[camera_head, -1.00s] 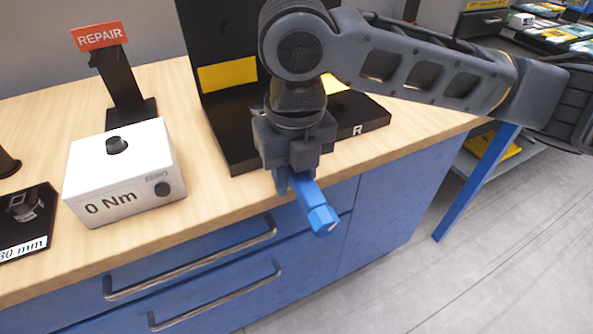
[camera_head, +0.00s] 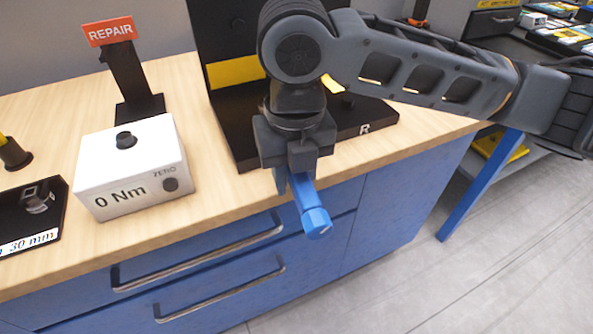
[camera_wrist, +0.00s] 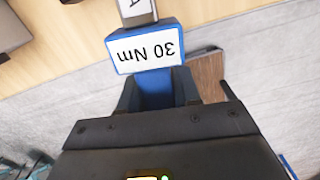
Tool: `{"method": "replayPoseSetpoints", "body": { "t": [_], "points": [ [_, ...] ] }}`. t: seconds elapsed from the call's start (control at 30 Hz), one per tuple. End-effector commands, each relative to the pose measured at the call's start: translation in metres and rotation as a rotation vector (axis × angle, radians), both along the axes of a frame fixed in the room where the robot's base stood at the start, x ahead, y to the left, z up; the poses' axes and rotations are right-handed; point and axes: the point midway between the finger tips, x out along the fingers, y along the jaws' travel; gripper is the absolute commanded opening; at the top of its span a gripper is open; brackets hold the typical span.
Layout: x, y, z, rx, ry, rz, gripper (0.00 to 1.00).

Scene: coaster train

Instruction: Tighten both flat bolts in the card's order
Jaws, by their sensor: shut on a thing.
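My gripper (camera_head: 293,172) is shut on a blue tool (camera_head: 313,210), which sticks out below and in front of the jaws past the bench's front edge. In the wrist view the blue tool (camera_wrist: 155,88) sits between the fingers and carries a white label (camera_wrist: 146,52) reading "30 Nm". A black fixture (camera_head: 228,130) with a yellow stripe and an "R" mark stands behind my gripper, partly hidden by my arm. The flat bolts and the card cannot be made out.
A white box (camera_head: 132,170) reading "0 Nm" stands on the wooden bench left of my gripper. Behind it is a "REPAIR" sign (camera_head: 110,31) on a black stand. A black "30 mm" holder (camera_head: 30,215) lies at the far left. Blue drawers (camera_head: 215,275) are below.

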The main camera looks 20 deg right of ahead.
Motion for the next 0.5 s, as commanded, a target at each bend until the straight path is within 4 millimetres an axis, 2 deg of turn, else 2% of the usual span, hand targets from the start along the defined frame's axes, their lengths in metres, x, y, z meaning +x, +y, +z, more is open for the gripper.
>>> {"method": "replayPoseSetpoints", "body": {
  "t": [0.5],
  "points": [
    [0.0008,0.0058,0.0004,0.001,0.000,-0.035,0.00]
  ]
}}
